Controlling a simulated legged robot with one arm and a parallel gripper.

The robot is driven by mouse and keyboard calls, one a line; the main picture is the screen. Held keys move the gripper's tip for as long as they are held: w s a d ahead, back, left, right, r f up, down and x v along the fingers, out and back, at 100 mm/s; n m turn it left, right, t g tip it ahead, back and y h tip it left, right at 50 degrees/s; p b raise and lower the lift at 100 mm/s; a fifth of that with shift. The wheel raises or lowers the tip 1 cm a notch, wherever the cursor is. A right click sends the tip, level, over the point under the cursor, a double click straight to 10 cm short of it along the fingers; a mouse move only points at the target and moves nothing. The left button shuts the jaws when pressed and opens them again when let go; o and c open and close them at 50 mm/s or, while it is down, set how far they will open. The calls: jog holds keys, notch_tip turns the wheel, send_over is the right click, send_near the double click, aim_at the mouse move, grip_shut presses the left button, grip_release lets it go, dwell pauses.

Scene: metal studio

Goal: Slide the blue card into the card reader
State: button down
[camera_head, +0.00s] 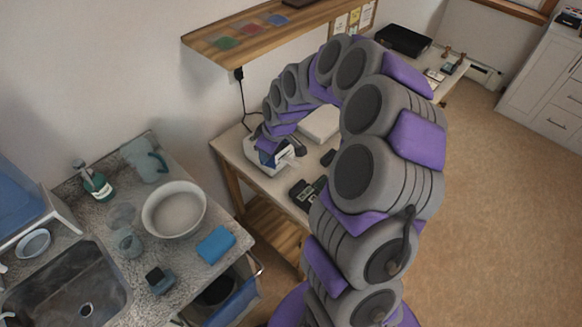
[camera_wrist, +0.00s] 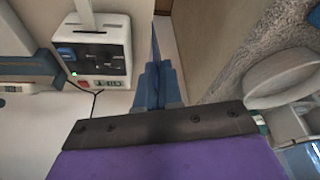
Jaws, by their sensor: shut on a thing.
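The card reader (camera_wrist: 93,52) is a white box with a dark front panel and a small green light, at the upper left of the wrist view. In the head view the white reader (camera_head: 254,157) stands on the wooden desk, partly hidden by my arm. My gripper (camera_wrist: 158,84) has blue fingertips and is shut on the blue card (camera_wrist: 155,45), a thin blue strip seen almost edge-on. In the wrist view the card is to the right of the reader, apart from it. In the head view my gripper (camera_head: 284,157) is beside the reader; the card is unclear there.
The desk (camera_head: 232,157) also bears a white box (camera_head: 319,124) and dark devices (camera_head: 303,194). A wooden shelf (camera_head: 300,25) with flat coloured squares hangs above. A counter with a white bowl (camera_head: 174,209) and blue sponge (camera_head: 216,245) is at left. Open floor lies right.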

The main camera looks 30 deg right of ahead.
jog(key=s+d+f+n+g, duration=0.1)
jog(key=d+f+n, duration=0.1)
jog(key=n, duration=0.3)
jog(key=s+d+f+n+g+y+b, duration=0.1)
jog(key=d+f+n, duration=0.2)
jog(key=n, duration=0.1)
jog(key=s+d+f+n+g, duration=0.2)
jog(key=f+n, duration=0.1)
jog(key=n, duration=0.2)
jog(key=shift+d+f+n+y, duration=0.2)
jog(key=shift+d+n+y, duration=0.1)
jog(key=shift+d+f, duration=1.15)
jog(key=shift+f, duration=0.2)
jog(key=shift+a+r+b, duration=0.1)
jog(key=shift+a+b, duration=0.2)
jog(key=shift+a, duration=0.65)
jog(key=shift+d+b, duration=0.3)
jog(key=shift+d, duration=0.75)
jog(key=shift+a, duration=0.55)
jog(key=shift+d+f, duration=0.25)
jog(key=shift+d, duration=0.25)
jog(key=shift+a+f+b, duration=0.1)
jog(key=shift+f+b, duration=0.1)
jog(key=shift+b, duration=0.15)
jog(key=shift+a+r, duration=0.1)
jog(key=shift+a, duration=0.15)
